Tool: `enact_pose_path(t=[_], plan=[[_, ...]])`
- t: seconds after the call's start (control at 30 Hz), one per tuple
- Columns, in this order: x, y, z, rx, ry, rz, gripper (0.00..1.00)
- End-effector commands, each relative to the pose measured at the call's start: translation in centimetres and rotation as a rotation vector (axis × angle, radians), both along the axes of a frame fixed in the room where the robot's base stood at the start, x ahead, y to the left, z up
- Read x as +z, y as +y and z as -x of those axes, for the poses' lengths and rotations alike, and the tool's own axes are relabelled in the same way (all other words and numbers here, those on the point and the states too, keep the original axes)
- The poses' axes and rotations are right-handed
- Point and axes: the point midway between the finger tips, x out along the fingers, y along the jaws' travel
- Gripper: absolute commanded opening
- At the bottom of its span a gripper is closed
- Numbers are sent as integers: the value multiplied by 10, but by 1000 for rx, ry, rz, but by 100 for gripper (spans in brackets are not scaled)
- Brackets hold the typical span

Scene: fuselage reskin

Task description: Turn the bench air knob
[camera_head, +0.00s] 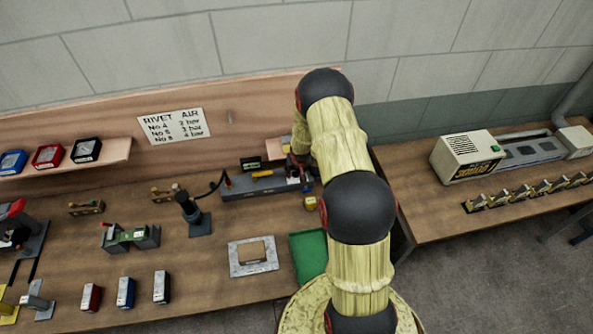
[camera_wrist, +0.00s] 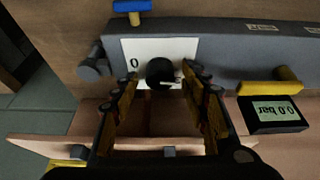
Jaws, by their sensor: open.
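The bench air knob (camera_wrist: 161,73) is a black round knob on a white plate (camera_wrist: 185,47) marked 0, on the grey air manifold (camera_wrist: 235,55) in the wrist view. My gripper (camera_wrist: 167,82) is open, with its two fingers on either side of the knob; I cannot tell whether they touch it. A small display (camera_wrist: 275,113) beside it reads 0.0 bar. In the head view the manifold (camera_head: 240,188) lies at the back of the bench, and my arm hides the knob and most of my gripper (camera_head: 298,172).
A yellow handle (camera_wrist: 272,87) and a blue handle (camera_wrist: 132,8) stick out near the knob. A rivet air sign (camera_head: 172,126) hangs on the backboard.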

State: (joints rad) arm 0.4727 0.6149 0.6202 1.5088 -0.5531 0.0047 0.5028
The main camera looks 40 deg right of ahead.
Motion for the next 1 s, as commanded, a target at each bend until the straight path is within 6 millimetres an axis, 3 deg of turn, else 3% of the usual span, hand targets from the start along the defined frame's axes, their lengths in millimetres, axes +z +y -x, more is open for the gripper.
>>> enact_pose_path(t=[0.37,0.7,1.0], plan=[[7,1,2,0,-1,0,46],[60,11,21,0,-1,0,46],[93,17,33,-1,0,0,46]])
